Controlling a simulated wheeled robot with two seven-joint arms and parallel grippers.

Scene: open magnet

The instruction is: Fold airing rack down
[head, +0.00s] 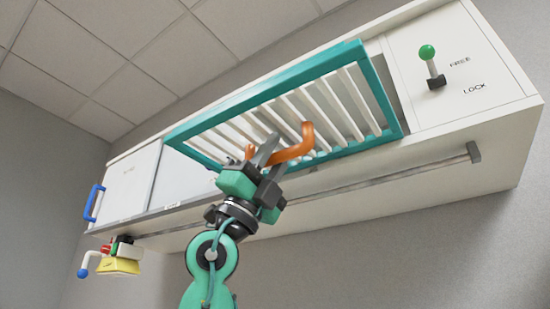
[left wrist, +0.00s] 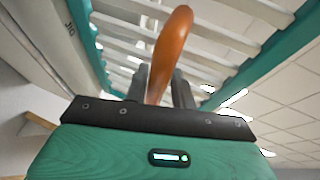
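The airing rack (head: 385,92) is a teal frame with white slats, tilted out from the front of a white wall cabinet. It also fills the upper part of the left wrist view (left wrist: 262,62). An orange bent handle (head: 308,133) sticks out from the slats. My left gripper (head: 268,152) is at this handle, below the rack's middle. The fingertips are partly hidden by the handle. My right gripper is not in view.
A green-knobbed lever (head: 432,68) sits on the right panel, by the words FREE and LOCK. A metal rail (head: 400,170) runs along the cabinet's underside. A blue handle (head: 94,203) is on the left panel. A yellow block (head: 119,265) with coloured parts hangs at lower left.

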